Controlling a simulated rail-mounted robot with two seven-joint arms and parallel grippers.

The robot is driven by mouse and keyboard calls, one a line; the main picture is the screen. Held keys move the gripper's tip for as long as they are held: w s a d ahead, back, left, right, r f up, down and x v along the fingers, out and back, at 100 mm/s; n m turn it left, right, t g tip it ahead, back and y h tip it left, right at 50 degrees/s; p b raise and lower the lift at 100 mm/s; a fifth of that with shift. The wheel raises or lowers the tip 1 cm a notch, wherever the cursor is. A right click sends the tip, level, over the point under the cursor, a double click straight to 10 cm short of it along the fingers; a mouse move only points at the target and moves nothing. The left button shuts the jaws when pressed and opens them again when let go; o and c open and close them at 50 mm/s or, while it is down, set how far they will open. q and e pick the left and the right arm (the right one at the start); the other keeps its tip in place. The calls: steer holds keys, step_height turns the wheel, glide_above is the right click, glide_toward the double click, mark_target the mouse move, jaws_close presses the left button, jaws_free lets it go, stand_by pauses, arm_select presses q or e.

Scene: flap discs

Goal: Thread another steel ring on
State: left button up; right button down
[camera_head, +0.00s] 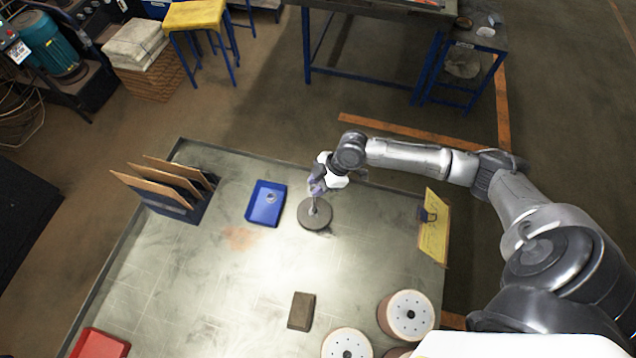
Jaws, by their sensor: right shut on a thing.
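A round grey-brown base (318,222) stands on the table, with a short upright post near its middle, partly covered by my gripper. My right gripper (314,196) is directly above this base, at the post, pointing down. It is shut on a small steel ring that is hard to make out at this size. I cannot tell whether the ring is around the post or just above it. A blue tray (252,212) lies to the left of the base with small shiny steel rings in it. My left gripper is not in view.
A rack of upright brown boards (168,182) stands at the left. A brown block (301,311), white-topped drums (408,314) and a red tray (101,344) are along the front. A yellow clipboard (434,232) stands at the right edge. The table's middle is clear.

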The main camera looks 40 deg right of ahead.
steer(key=shift+f+b, duration=0.35)
steer(key=shift+f, duration=0.35)
steer(key=shift+f+b, duration=0.45)
steer(key=shift+f, duration=0.35)
steer(key=shift+f, duration=0.15)
steer(key=shift+f, duration=0.1)
steer(key=shift+f+b, duration=2.7)
steer(key=shift+f, duration=0.95)
steer(key=c, duration=0.8)
jaws_free()
steer(key=shift+r, duration=0.15)
